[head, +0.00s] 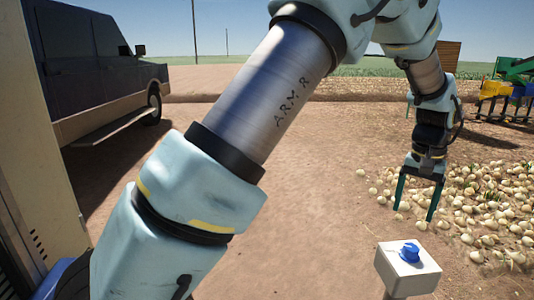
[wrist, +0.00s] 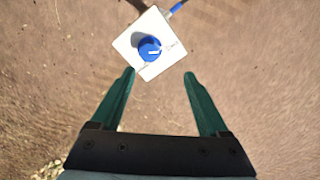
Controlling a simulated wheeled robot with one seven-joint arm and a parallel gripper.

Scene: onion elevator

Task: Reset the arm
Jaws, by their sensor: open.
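My gripper (head: 417,200) hangs at the right in the head view, pointing down with its two green fingers apart and nothing between them. In the wrist view my gripper (wrist: 160,78) is also open and empty. A white box with a blue knob (head: 409,252) stands in front of and below the gripper in the head view. In the wrist view the white box (wrist: 128,42) lies just beyond the fingertips, with the blue knob (wrist: 149,49) on its top face. The fingers appear apart from the box. My arm fills much of the head view.
Many pale onions (head: 490,205) lie on the dirt at the right. A green, yellow and blue machine (head: 508,90) stands at the back right. A dark vehicle (head: 90,65) is parked at the left. The dirt in the middle is clear. A blue cable connector (wrist: 178,6) meets the box.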

